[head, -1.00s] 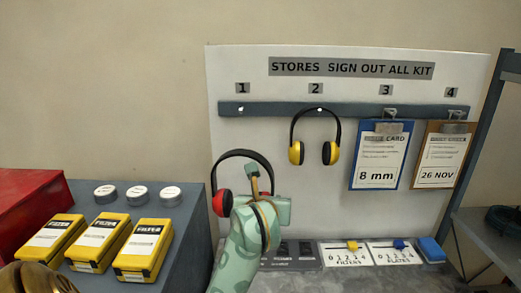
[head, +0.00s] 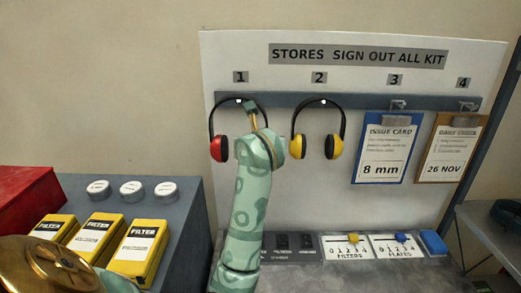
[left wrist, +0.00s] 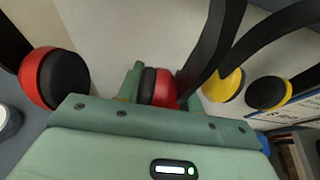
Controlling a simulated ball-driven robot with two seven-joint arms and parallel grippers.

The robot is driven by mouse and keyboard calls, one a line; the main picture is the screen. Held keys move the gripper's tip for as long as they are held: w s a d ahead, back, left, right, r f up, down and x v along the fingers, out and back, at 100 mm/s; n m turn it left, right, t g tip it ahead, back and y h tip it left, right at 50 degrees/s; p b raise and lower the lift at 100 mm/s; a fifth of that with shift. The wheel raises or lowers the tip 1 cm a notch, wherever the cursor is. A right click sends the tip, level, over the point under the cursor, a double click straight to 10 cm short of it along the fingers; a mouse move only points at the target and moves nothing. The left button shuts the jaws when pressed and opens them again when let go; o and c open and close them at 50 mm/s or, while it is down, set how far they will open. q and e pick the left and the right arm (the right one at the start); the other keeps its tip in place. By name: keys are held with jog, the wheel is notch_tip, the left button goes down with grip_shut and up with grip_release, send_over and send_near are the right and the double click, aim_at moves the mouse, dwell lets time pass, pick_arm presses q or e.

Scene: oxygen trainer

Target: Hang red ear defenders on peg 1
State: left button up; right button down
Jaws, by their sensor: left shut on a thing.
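The red ear defenders (head: 219,149) are up at the rail under label 1, with their black headband arched across peg 1 (head: 239,100). The white peg tip shows at the top of the band; I cannot tell whether the band rests on it. My left gripper (head: 252,118) is shut on the right side of the ear defenders. My forearm hides the right cup in the head view. My right gripper is not in view.
Yellow ear defenders (head: 334,147) hang on peg 2 (head: 323,101), close to the right of my gripper. A blue clipboard (head: 357,150) and a brown clipboard (head: 450,147) hang further right. Yellow filter boxes (head: 141,250) and white round tins (head: 131,188) stand at lower left.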

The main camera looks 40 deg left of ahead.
pick_arm(q)
jog(key=b+x, duration=0.1)
jog(key=x, duration=0.1)
jog(key=b+x, duration=0.2)
jog(key=x, duration=0.1)
jog(key=shift+w+a+r+b, duration=0.2)
jog(key=shift+w+a+b, duration=0.05)
jog(key=shift+w+b, duration=0.1)
dwell(0.8)
jog(key=o, duration=1)
jog(key=shift+o, duration=1)
jog(key=shift+w+d, duration=0.15)
jog(key=shift+f, duration=0.1)
